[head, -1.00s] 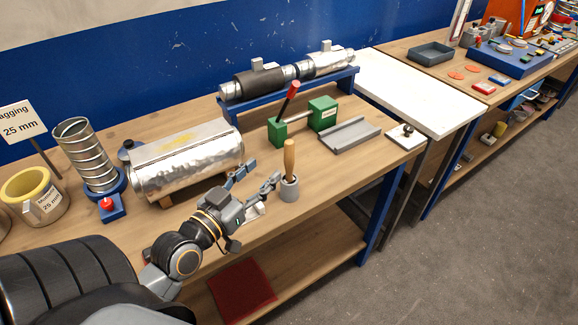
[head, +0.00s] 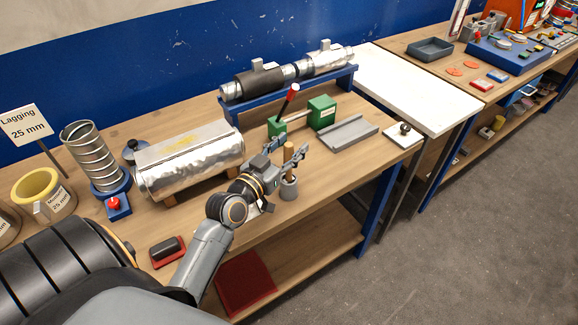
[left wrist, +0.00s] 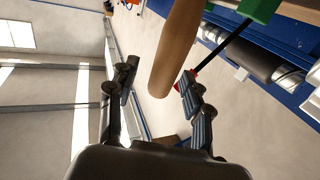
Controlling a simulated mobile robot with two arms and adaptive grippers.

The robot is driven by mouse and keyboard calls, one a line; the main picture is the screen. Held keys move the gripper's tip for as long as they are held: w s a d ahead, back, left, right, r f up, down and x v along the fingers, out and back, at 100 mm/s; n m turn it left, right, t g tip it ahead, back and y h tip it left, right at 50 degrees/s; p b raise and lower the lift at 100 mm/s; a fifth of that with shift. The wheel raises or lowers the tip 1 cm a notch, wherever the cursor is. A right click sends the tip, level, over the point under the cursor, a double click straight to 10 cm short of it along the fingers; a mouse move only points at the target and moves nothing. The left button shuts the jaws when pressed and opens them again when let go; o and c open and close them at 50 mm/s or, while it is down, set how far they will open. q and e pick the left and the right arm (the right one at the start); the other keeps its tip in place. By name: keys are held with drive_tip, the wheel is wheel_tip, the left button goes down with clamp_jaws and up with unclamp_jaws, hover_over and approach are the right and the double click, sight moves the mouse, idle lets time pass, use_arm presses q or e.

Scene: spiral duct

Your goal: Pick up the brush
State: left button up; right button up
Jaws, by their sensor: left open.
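The brush stands upright in a small grey cup (head: 289,188) near the front edge of the bench; only its wooden handle (head: 288,153) shows. My left gripper (head: 282,158) is open at the handle, with a finger to either side of it in the head view. In the left wrist view, the handle (left wrist: 174,48) rises between and just beyond the two open fingertips (left wrist: 160,76), nearer the right finger. I cannot tell whether a finger touches it. The brush's lower end is hidden in the cup. My right gripper is not in view.
A foil-clad cylinder (head: 188,162) lies left of the gripper. Behind the cup are a green clamp with a red-tipped lever (head: 322,112) and a grey channel tray (head: 348,133). A dark block on a red pad (head: 167,251) lies at the front left.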

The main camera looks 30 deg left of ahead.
use_arm(q)
drive_tip(key=shift+s, duration=0.1)
drive_tip(key=shift+c, duration=0.8)
clamp_jaws()
drive_tip(key=shift+r, duration=0.1)
